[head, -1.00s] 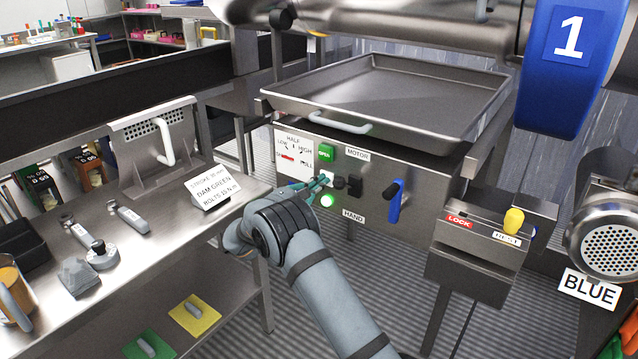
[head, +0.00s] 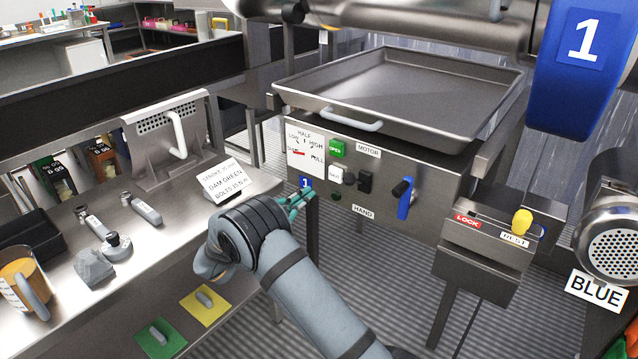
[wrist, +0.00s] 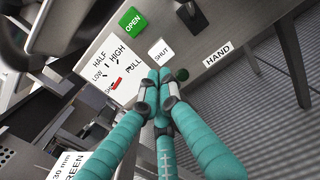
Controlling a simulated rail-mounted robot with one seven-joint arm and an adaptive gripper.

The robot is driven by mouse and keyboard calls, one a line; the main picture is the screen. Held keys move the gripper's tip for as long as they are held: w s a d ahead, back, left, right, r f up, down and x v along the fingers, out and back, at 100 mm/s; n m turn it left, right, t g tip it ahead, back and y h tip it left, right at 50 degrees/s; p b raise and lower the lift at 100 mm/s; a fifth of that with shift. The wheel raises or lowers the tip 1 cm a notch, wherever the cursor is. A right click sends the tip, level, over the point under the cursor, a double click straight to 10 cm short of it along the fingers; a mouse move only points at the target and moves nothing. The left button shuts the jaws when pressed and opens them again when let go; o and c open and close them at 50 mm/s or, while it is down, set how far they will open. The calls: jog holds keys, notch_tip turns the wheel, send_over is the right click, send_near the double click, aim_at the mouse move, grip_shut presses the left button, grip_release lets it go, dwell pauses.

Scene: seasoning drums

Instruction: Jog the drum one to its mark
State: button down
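Drum one shows as a blue band marked "1" (head: 582,40) at the upper right in the head view; any alignment mark on it is not readable. Its control panel (head: 430,185) carries a green OPEN button (head: 337,148), a white SHUT button (head: 335,174), a black motor switch (head: 366,182), a blue-handled lever (head: 404,198) and a dark green lamp (head: 336,196). My gripper (head: 303,196) is at the panel's lower left edge. In the wrist view its teal fingertips (wrist: 158,76) are together and empty, just below the SHUT button (wrist: 161,50).
A steel tray (head: 350,116) sits above the panel. A box with LOCK and REST labels (head: 480,262) and a yellow knob (head: 521,221) stands right. The left bench (head: 150,240) holds tools and a sign (head: 226,181). Ribbed floor lies open below the panel.

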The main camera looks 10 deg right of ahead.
jog(key=shift+v, duration=1.5)
jog(key=shift+a, duration=0.1)
dwell(0.6)
